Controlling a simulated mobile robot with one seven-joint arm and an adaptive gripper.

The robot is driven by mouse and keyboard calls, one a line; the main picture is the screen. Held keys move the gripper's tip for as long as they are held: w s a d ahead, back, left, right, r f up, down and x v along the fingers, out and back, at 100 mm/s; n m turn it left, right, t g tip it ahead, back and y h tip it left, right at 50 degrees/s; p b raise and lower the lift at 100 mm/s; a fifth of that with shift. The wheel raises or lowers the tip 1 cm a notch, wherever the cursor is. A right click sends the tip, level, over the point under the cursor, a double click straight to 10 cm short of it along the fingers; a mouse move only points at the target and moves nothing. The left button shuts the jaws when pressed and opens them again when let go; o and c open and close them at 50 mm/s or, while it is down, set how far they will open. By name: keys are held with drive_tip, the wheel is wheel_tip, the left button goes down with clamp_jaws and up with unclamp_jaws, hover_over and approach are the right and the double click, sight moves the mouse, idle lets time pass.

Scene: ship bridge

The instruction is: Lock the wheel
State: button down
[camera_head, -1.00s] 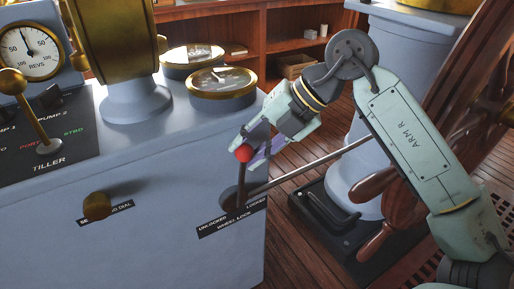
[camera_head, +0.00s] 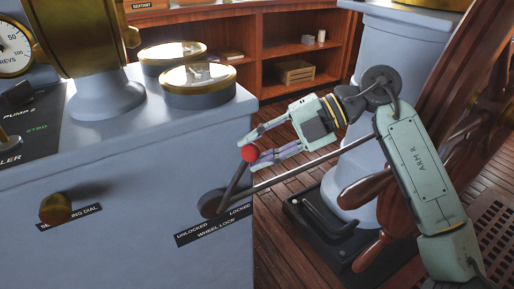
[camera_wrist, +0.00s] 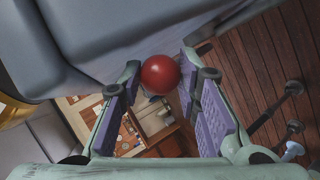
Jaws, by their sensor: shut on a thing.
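The wheel lock lever (camera_head: 233,183) is a dark rod with a red ball knob (camera_head: 249,153) on the side of the grey console. It leans to the right from its round pivot, toward the LOCKED end of the wheel lock label (camera_head: 213,226). My gripper (camera_head: 254,152) reaches in from the right and is shut on the red knob. In the wrist view the knob (camera_wrist: 161,75) sits between the fingertips of my gripper (camera_wrist: 163,72). The ship's wheel (camera_head: 455,110) stands at the right, partly hidden by my arm.
A brass knob (camera_head: 55,208) sticks out of the console (camera_head: 130,240) left of the lever. A pale pedestal (camera_head: 350,185) on a dark base stands right of the lever, with a thin rod crossing before it. Wooden shelves (camera_head: 330,55) line the back.

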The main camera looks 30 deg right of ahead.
drive_tip(key=shift+d+f, duration=0.1)
drive_tip(key=c, duration=1.5)
unclamp_jaws()
drive_tip(key=shift+o, duration=0.2)
drive_tip(key=v, duration=1.2)
